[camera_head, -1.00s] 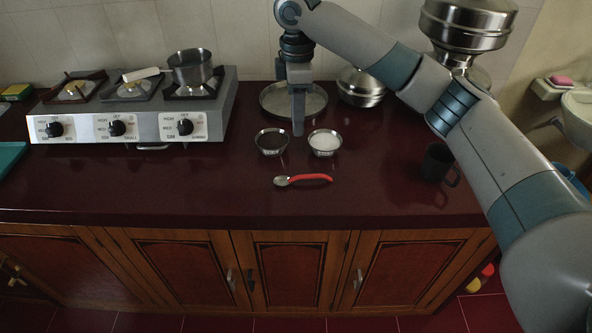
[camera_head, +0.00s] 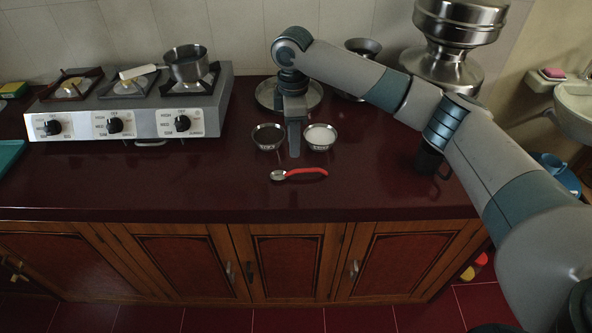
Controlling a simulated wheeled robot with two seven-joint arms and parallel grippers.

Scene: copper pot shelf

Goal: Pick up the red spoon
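The red spoon (camera_head: 305,172) lies on the dark red counter, its metal bowl to the left and its red handle to the right. My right gripper (camera_head: 294,150) points down above the counter, just behind the spoon in the picture and between two small metal bowls. It appears edge-on as one narrow shape, so I cannot tell whether its fingers are open or shut. Nothing shows in it. The spoon is fully visible. My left gripper is out of view.
A dark-filled bowl (camera_head: 268,137) and a white-filled bowl (camera_head: 320,137) flank my gripper. A round metal tray (camera_head: 264,95) is behind it. A black mug (camera_head: 428,160) is partly hidden by my arm. A stove (camera_head: 150,108) stands left. The counter front (camera_head: 200,185) is clear.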

